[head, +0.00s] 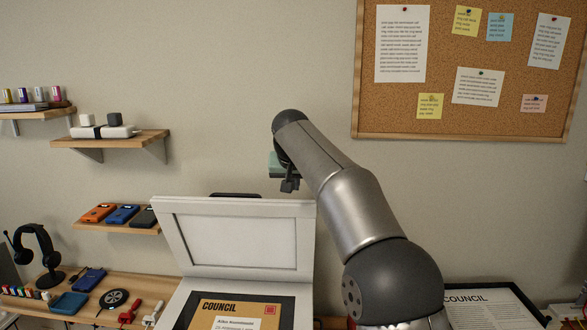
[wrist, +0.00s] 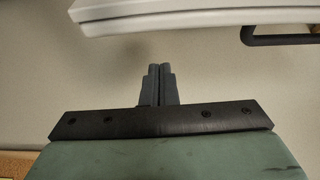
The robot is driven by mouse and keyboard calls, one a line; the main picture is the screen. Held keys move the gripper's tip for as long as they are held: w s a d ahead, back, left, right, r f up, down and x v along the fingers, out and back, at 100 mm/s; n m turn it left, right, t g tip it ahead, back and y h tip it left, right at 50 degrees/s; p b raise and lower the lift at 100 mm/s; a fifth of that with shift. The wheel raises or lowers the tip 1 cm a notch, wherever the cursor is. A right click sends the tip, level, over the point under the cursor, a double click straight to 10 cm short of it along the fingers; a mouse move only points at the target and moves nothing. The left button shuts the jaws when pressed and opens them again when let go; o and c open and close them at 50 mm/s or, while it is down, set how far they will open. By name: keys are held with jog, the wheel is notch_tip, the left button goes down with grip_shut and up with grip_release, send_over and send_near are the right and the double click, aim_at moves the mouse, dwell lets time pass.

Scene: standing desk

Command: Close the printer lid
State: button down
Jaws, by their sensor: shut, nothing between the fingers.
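The printer lid (head: 240,237) stands raised and leans back, its pale inner face toward the head camera. The printer's scanner bed (head: 190,302) lies open below it, with a paper headed COUNCIL (head: 237,314) on it. My gripper (head: 288,185) is above and behind the lid's top right corner, partly hidden by my arm. In the wrist view my gripper (wrist: 158,72) is shut and empty, its fingers together. The lid's edge (wrist: 150,15) shows at the top of that view, apart from the fingertips.
A dark bar (wrist: 275,38) shows near the lid in the wrist view. Shelves (head: 120,143) with small devices are on the left wall. A cork board (head: 470,112) hangs at right. Headphones (head: 35,250) stand on the desk at left. A framed COUNCIL sheet (head: 480,300) is at right.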

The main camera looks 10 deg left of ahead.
jog(key=s, duration=0.3)
jog(key=shift+s+d+f, duration=0.1)
jog(key=shift+s+f, duration=0.25)
jog(key=shift+s, duration=0.15)
jog(key=shift+b, duration=0.3)
